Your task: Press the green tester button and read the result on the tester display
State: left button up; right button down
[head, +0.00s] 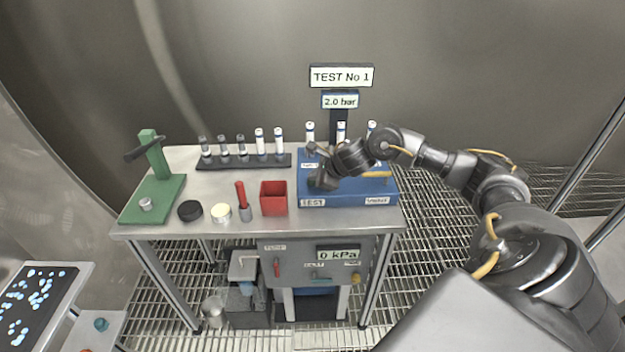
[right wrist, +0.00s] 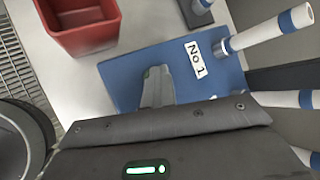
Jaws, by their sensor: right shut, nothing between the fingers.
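The blue tester (head: 345,198) sits at the right end of the steel table, with a "TEST" label on its front left. Its blue top also shows in the right wrist view (right wrist: 120,85), with a "No 1" label. The tester display (head: 341,76) on the post behind reads "TEST No 1"; a smaller plate (head: 340,100) below reads "2.0 bar". My right gripper (head: 318,183) is shut and empty, low over the tester's left part; its fingertips (right wrist: 157,75) point at the blue top. I cannot clearly make out the green button; the gripper covers that area. My left gripper is out of view.
White-and-blue tubes stand on the tester and in a dark rack (head: 243,161) to its left. A red box (head: 273,198) stands close left of the tester. A green stand (head: 154,190) is at the table's left end. A lower panel (head: 338,254) reads "0 kPa".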

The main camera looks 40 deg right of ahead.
jog(key=shift+s+f, duration=0.15)
jog(key=shift+f, duration=0.25)
jog(key=shift+r, duration=0.1)
jog(key=shift+r+p, duration=0.5)
jog(key=shift+r, duration=0.45)
jog(key=shift+r, duration=0.2)
notch_tip(320, 180, up, 6)
jog(key=p, duration=0.4)
jog(key=shift+f, duration=0.1)
jog(key=shift+w+d, duration=0.1)
jog(key=shift+w, duration=0.1)
